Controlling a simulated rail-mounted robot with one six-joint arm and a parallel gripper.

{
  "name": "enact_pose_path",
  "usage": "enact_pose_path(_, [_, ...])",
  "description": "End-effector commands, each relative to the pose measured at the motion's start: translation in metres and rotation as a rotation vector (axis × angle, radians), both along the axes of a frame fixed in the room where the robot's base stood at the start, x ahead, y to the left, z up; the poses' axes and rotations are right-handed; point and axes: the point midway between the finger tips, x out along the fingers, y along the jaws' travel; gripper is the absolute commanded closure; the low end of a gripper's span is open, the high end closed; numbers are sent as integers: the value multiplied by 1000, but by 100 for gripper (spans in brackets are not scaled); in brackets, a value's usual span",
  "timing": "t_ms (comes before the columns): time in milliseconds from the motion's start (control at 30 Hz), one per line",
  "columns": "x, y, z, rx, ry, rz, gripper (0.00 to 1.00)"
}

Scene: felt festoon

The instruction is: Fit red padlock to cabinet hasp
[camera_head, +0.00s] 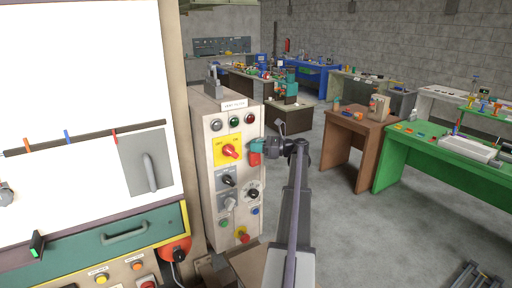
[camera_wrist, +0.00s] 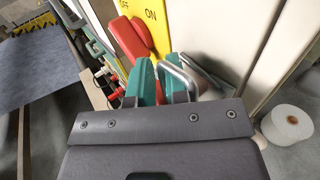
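The red padlock (camera_head: 254,159) hangs at my gripper (camera_head: 257,147), beside the front right edge of the beige control cabinet (camera_head: 205,165). My gripper's teal fingers also show in the wrist view (camera_wrist: 160,82), closed around the padlock. A bright steel shackle (camera_wrist: 181,76) shows by the right finger; the padlock's body is mostly hidden there. A grey metal piece (camera_wrist: 212,78), possibly the hasp, lies just right of the shackle against the cabinet. I cannot tell whether the shackle passes through it.
A red rotary handle (camera_head: 231,151) on a yellow OFF/ON plate (camera_head: 219,150) is close left of my gripper. More knobs and buttons sit below. A brown table (camera_head: 357,122) and green bench (camera_head: 402,165) stand right. The floor between is clear.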

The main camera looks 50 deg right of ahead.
Motion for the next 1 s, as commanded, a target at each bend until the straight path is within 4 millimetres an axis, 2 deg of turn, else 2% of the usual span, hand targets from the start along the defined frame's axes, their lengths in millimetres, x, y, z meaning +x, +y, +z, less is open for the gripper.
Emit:
enact_pose_path(33, [0, 0, 0, 0, 0, 0, 80])
enact_pose_path(200, [0, 0, 0, 0, 0, 0, 64])
enact_pose_path(500, [-5, -4, 0, 0, 0, -2, 64])
enact_pose_path(567, [-12, -8, 0, 0, 0, -3, 64])
enact_pose_path(833, [-70, -41, -1, 1, -1, -3, 64])
enact_pose_path(1000, [-92, -52, -1, 1, -1, -2, 64])
